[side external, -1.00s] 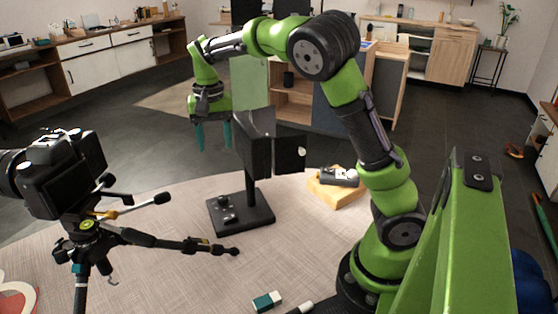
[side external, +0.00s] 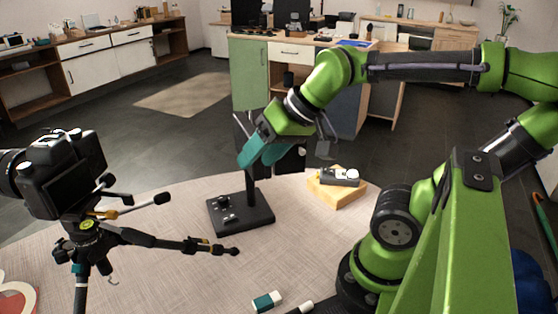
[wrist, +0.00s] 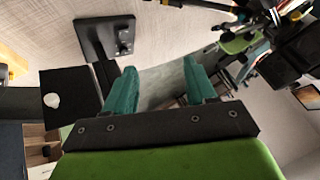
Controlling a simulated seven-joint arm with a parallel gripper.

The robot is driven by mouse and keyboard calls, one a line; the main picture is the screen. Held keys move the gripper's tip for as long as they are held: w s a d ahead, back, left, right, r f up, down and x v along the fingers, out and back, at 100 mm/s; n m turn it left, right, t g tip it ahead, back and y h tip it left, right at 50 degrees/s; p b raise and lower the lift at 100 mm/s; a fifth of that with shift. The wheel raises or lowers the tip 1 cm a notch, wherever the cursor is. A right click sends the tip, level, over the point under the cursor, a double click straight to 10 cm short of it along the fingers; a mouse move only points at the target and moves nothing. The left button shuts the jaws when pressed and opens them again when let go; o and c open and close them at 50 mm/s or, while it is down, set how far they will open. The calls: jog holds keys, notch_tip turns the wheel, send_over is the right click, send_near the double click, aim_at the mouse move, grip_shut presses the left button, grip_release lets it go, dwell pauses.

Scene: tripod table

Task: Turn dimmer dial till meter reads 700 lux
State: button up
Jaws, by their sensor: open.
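The dark lamp base (side external: 240,212) stands on the table with a post rising from it. Small dials (side external: 226,206) sit on its left part; they also show in the wrist view (wrist: 124,38). The lamp's panel head is mostly hidden behind my gripper (side external: 255,155), with a dark flap (side external: 290,160) showing to the right. My gripper is open with teal fingers, at the lamp head's height, above the base and apart from the dials. A small grey device with a white dome (side external: 340,176), perhaps the meter, lies on a wooden block (side external: 337,192); its reading cannot be made out.
A teal-and-white block (side external: 267,301) lies at the table's front edge. The table (side external: 290,235) is clear between base and wooden block.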

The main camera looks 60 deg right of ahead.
jog(key=shift+s+a+f, duration=0.2)
jog(key=shift+s+f, duration=0.55)
jog(key=shift+o, duration=1.1)
jog(key=shift+r, duration=0.1)
jog(key=o, duration=0.6)
notch_tip(320, 180, up, 6)
jog(key=shift+w+f, duration=0.1)
jog(key=shift+f, duration=0.05)
jog(key=d+n+g+h, duration=0.3)
jog(key=d+g, duration=0.2)
jog(key=d, duration=1.9)
jog(key=s+d+n+g, duration=0.1)
jog(key=s+d+g, duration=0.1)
jog(key=s+d, duration=0.55)
notch_tip(320, 180, down, 16)
jog(key=shift+w+d+f+y, duration=0.2)
jog(key=shift+d+y, duration=0.2)
jog(key=shift+d, duration=0.05)
